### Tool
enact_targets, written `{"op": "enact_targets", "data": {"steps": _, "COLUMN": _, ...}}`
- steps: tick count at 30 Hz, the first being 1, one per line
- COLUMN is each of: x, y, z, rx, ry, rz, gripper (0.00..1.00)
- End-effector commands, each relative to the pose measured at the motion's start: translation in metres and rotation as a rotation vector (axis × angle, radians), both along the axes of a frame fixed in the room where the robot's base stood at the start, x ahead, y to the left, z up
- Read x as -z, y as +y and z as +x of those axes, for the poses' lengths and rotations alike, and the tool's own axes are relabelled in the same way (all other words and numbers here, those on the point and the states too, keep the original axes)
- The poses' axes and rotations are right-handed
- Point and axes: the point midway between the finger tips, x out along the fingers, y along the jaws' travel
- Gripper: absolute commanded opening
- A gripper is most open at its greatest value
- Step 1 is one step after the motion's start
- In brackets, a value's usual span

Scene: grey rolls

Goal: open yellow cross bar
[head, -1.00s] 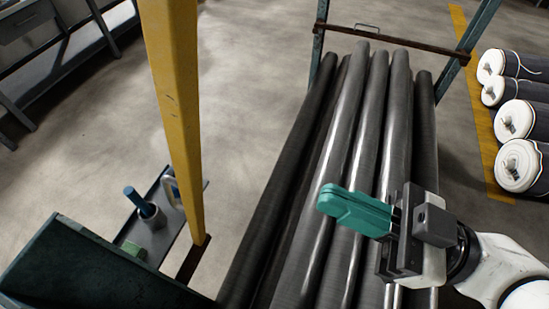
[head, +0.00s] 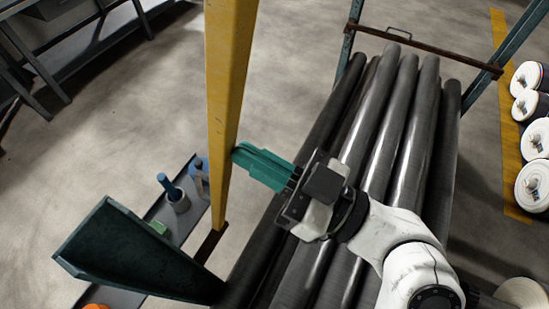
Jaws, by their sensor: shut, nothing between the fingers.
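The yellow cross bar (head: 228,90) stands raised in the head view, running from the top edge down to a rusty brown foot near the rack's left side. My gripper (head: 240,153) has teal fingers and is shut with nothing between them. The bar's upper end is outside the picture.
Several long grey rolls (head: 388,130) lie in the rack under my arm. A dark green post (head: 135,245) stands at lower left. Beside it, a narrow shelf (head: 160,210) holds a cup (head: 178,200) with a blue-handled tool. White-ended rolls (head: 530,185) lie at right.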

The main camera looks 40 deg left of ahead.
Motion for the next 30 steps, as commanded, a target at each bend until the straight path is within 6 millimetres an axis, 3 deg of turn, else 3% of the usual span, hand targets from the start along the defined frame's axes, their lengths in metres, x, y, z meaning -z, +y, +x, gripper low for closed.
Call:
{"op": "enact_targets", "data": {"steps": 10, "x": -0.001, "y": 0.002, "z": 0.0, "rx": -0.001, "ry": -0.001, "rz": -0.003, "gripper": 0.0}}
{"op": "enact_targets", "data": {"steps": 14, "x": -0.008, "y": 0.016, "z": -0.004, "rx": -0.005, "ry": -0.008, "rz": -0.033, "gripper": 0.0}}
{"op": "enact_targets", "data": {"steps": 19, "x": -0.02, "y": 0.057, "z": -0.014, "rx": -0.008, "ry": -0.028, "rz": -0.112, "gripper": 0.0}}
{"op": "enact_targets", "data": {"steps": 30, "x": -0.022, "y": 0.155, "z": -0.037, "rx": -0.004, "ry": -0.032, "rz": -0.129, "gripper": 0.0}}
